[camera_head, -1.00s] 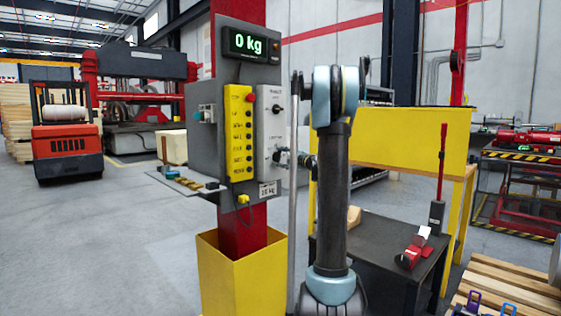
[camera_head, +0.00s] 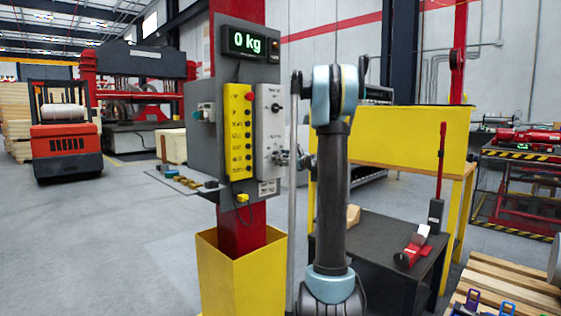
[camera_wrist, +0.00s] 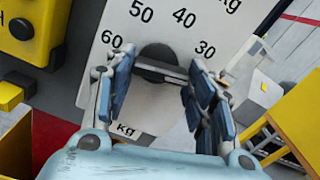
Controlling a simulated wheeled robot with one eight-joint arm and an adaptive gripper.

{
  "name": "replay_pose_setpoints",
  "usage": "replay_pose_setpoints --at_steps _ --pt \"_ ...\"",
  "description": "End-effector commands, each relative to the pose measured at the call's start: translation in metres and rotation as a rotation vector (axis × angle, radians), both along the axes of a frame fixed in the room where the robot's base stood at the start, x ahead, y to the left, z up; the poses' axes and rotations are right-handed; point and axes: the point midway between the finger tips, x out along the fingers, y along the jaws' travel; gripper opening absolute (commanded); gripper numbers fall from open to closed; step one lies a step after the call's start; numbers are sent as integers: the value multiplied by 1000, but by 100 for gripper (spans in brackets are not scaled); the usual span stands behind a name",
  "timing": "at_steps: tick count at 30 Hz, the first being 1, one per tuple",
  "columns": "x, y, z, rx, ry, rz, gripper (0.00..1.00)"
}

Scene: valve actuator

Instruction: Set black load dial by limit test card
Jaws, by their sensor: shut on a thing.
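The black load dial (camera_wrist: 158,53) sits on a white plate (camera_wrist: 97,73) with the printed numbers 60, 50, 40 and 30 around it. My gripper (camera_wrist: 161,70) has one finger on each side of the dial's grip bar and is shut on it; the fingers hide part of the dial. In the head view, my gripper (camera_head: 284,158) is at the lower part of the white panel (camera_head: 268,125). The limit test card (camera_head: 267,188) hangs below that panel; its figure is too small to read surely. The display (camera_head: 248,43) above reads 0 kg.
A yellow button box (camera_head: 239,140) stands left of the panel, with a small shelf (camera_head: 178,182) further left. A yellow bin (camera_head: 225,290) surrounds the red post's foot. A dark table (camera_head: 375,240) with a red-handled tool stands right, behind my arm.

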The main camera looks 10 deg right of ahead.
Motion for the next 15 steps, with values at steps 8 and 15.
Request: replay_pose_setpoints --at_steps 8,15 --pt "-2 2 -2 143 107 3 26" --pt "-2 3 -2 213 157 3 26"
